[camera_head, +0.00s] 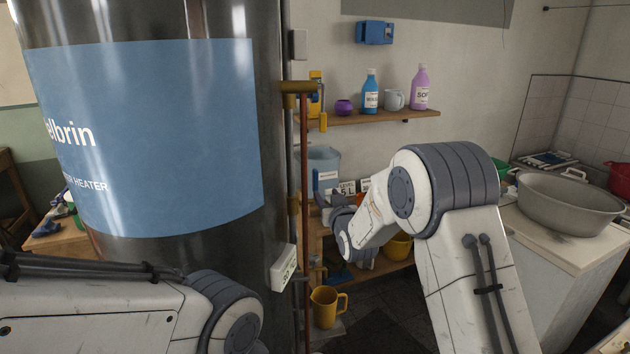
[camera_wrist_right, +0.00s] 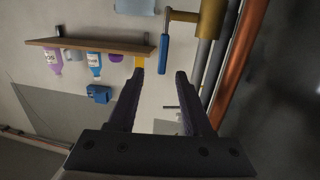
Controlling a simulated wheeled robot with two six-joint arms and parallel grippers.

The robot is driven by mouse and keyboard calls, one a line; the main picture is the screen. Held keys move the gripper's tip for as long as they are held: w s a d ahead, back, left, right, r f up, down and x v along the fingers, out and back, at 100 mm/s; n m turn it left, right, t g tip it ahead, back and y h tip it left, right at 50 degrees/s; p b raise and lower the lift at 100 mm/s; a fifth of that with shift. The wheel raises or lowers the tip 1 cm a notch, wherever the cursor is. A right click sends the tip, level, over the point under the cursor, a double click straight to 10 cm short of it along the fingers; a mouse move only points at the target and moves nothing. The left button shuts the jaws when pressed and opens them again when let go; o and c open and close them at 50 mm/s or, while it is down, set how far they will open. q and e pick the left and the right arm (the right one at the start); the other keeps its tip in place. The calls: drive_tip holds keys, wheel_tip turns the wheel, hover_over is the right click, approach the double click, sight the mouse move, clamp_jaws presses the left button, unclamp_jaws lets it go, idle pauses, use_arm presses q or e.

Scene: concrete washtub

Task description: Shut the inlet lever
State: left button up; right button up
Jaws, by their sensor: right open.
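A lever with a blue handle (camera_wrist_right: 164,54) juts from a brass fitting (camera_wrist_right: 210,18) on the pipes in the right wrist view, which is upside down. The blue handle also shows in the head view (camera_head: 316,181), upright beside the heater. Higher up, another brass fitting (camera_head: 296,87) has a yellow handle (camera_head: 323,122). No label shows which is the inlet lever. My right gripper (camera_wrist_right: 160,73) is open and empty, with the blue handle's end between or just beyond its fingertips; contact is unclear. My left arm shows at lower left, but its gripper is out of view.
The heater tank (camera_head: 150,130) fills the left. A copper pipe (camera_head: 304,230) runs upright beside it. A shelf (camera_head: 385,117) with bottles and cups is on the wall. A yellow jug (camera_head: 326,306) stands low, and a metal tub (camera_head: 568,202) sits at right.

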sight(316, 177)
drive_tip(key=shift+t, duration=0.4)
drive_tip(key=w+p, duration=0.1)
drive_tip(key=w, duration=0.2)
drive_tip(key=w+a+p, duration=0.1)
drive_tip(key=w, duration=0.2)
drive_tip(key=w+a+r+p, duration=0.1)
drive_tip(key=w, duration=0.2)
drive_tip(key=shift+w+a+p, duration=0.1)
drive_tip(key=shift+w+p, duration=0.2)
drive_tip(key=shift+p, duration=0.1)
drive_tip(key=shift+w+a+f, duration=0.1)
drive_tip(key=shift+w+a, duration=0.05)
drive_tip(key=shift+w, duration=0.55)
clamp_jaws()
